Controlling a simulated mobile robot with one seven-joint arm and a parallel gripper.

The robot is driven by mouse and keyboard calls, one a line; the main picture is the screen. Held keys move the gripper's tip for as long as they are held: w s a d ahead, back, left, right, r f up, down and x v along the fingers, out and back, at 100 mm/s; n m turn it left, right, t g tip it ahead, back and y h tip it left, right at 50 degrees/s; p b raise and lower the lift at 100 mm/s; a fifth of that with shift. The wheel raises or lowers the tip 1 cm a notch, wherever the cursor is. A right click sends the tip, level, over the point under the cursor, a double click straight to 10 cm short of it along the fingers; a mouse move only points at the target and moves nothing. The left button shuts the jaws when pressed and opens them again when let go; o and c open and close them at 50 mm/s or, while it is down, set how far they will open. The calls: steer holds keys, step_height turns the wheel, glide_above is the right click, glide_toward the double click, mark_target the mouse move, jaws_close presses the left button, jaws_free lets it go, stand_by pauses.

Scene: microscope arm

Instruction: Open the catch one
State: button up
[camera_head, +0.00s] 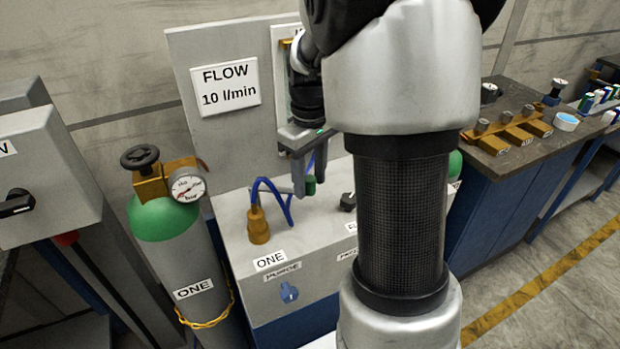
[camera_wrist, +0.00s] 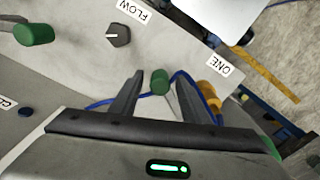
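The ONE label (camera_head: 270,261) marks the left of a grey console, beside a brass fitting (camera_head: 257,226) with a blue hose (camera_head: 287,201). In the wrist view the brass fitting (camera_wrist: 209,97) is right of my fingers. A small green knob (camera_head: 310,185) stands behind it, and in the wrist view this knob (camera_wrist: 160,82) shows between my fingers with a gap on each side. My gripper (camera_wrist: 158,78) is open, its fingers pointing down at the console. No part is labelled as a catch, so I cannot tell which one it is. My arm hides the console's right side.
A green-topped cylinder (camera_head: 165,222) marked ONE with a gauge stands at the left. A blue knob (camera_head: 289,292) is on the console front. A black knob (camera_wrist: 118,35) and another green knob (camera_wrist: 33,33) are on the console. The FLOW panel (camera_head: 225,88) rises behind.

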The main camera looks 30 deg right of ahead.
step_height(320, 180, up, 17)
steer(key=p, duration=0.3)
steer(key=shift+r, duration=0.2)
steer(key=shift+a+r, duration=0.1)
stand_by(0.5)
steer(key=s+a+r+m+t+p, duration=0.2)
steer(key=s+a+r+p, duration=0.1)
steer(key=s, duration=0.5)
steer(key=s+a+r+m+t+p, duration=0.2)
steer(key=s+a+r+t+p, duration=0.1)
steer(key=s+a+p, duration=0.3)
steer(key=s+a, duration=0.2)
steer(key=shift+s+a+r+m+t, duration=0.15)
steer(key=shift+s+r+m+t, duration=0.15)
steer(key=shift+s+r, duration=0.1)
stand_by(0.3)
